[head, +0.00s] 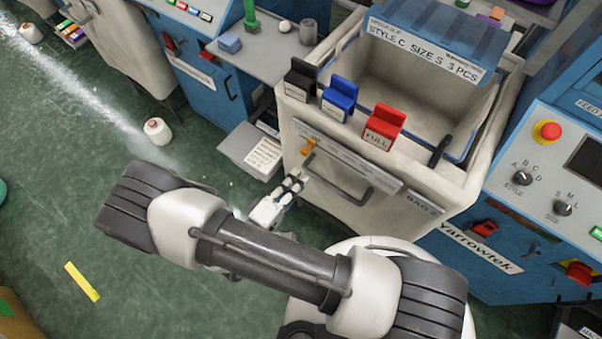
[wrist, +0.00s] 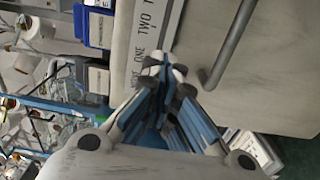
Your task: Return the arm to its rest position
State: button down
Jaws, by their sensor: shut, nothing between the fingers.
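My arm stretches across the lower part of the head view. My gripper (head: 293,186) is close in front of the pale bin's front face, near its dark bar handle. In the wrist view my gripper (wrist: 168,68) is shut, with its fingertips together and nothing between them. The scale strip with the words ONE and TWO (wrist: 150,45) is just beyond the fingertips. The grey handle bar (wrist: 228,45) is to their right. I cannot tell whether the fingertips touch the bin.
The bin (head: 350,205) carries black (head: 300,80), blue (head: 339,99) and red (head: 383,127) tabs on its rim. A control panel (head: 560,170) stands at right. A paper tray (head: 252,150) is left of the bin. A yarn cone (head: 157,131) stands on open green floor.

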dwell(0.4)
jog(key=s+d+r+m+g, duration=0.1)
jog(key=d+r+m+g, duration=0.3)
jog(key=d+r+g, duration=0.3)
jog(key=s+d+r+m+g, duration=0.1)
jog(key=d+r+m+g, duration=0.3)
jog(key=r+g, duration=0.4)
jog(key=s+d+r+m+t+y, duration=0.1)
jog(key=s+r+t+y, duration=0.1)
jog(key=s+r+y, duration=0.2)
jog(key=s+d+r+m+t+y, duration=0.1)
jog(key=s+d+r+t+y, duration=0.1)
jog(key=r+y, duration=0.5)
notch_tip(320, 180, up, 4)
jog(key=shift+s+r+t, duration=0.1)
jog(key=shift+s+t, duration=0.7)
jog(key=shift+s, duration=0.35)
